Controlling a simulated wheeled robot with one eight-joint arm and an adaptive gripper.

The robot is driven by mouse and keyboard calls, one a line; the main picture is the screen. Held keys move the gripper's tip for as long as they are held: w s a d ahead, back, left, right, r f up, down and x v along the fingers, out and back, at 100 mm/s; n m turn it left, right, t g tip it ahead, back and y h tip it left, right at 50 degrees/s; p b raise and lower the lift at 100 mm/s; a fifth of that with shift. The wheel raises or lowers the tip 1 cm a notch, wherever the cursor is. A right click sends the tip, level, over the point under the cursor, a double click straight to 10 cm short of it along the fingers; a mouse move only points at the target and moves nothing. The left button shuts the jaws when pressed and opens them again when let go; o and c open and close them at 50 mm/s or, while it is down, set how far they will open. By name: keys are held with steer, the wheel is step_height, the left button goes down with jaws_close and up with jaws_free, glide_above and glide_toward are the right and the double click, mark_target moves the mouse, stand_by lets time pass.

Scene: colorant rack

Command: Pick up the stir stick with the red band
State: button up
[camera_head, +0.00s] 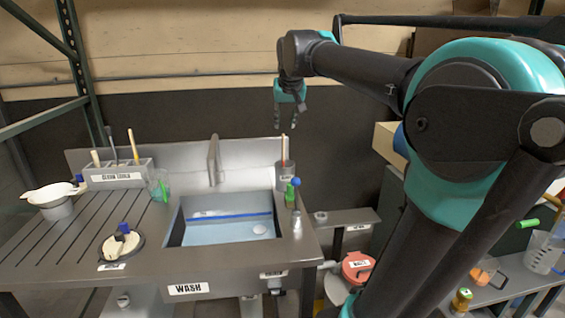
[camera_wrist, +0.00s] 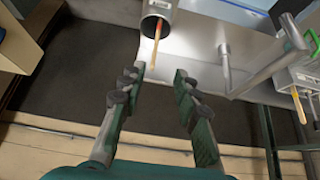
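The stir stick with the red band (camera_head: 283,151) stands upright in a grey metal cup (camera_head: 285,176) at the back right corner of the sink. In the wrist view, the stick (camera_wrist: 157,42) pokes out of the cup's mouth (camera_wrist: 156,13), with a reddish part near the rim. My gripper (camera_head: 289,108) hangs above the cup in the head view, apart from the stick. In the wrist view my gripper (camera_wrist: 160,74) is open and empty, with the stick's tip just beyond the gap between the fingers. The stick's lower end is hidden inside the cup.
The sink basin (camera_head: 228,234) holds water, with a faucet (camera_head: 213,160) behind it. A labelled rack (camera_head: 117,178) with other sticks stands at the back left. A green and blue bottle (camera_head: 291,191) stands close in front of the cup. The space above the cup is clear.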

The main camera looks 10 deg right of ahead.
mark_target(283, 147)
steer(key=x, duration=1)
steer(key=d+x, duration=0.1)
steer(key=x, duration=0.4)
steer(key=shift+w+f, duration=0.1)
steer(key=shift+w, duration=0.3)
steer(key=shift+w+f, duration=0.2)
steer(key=shift+f, duration=0.2)
jaws_close()
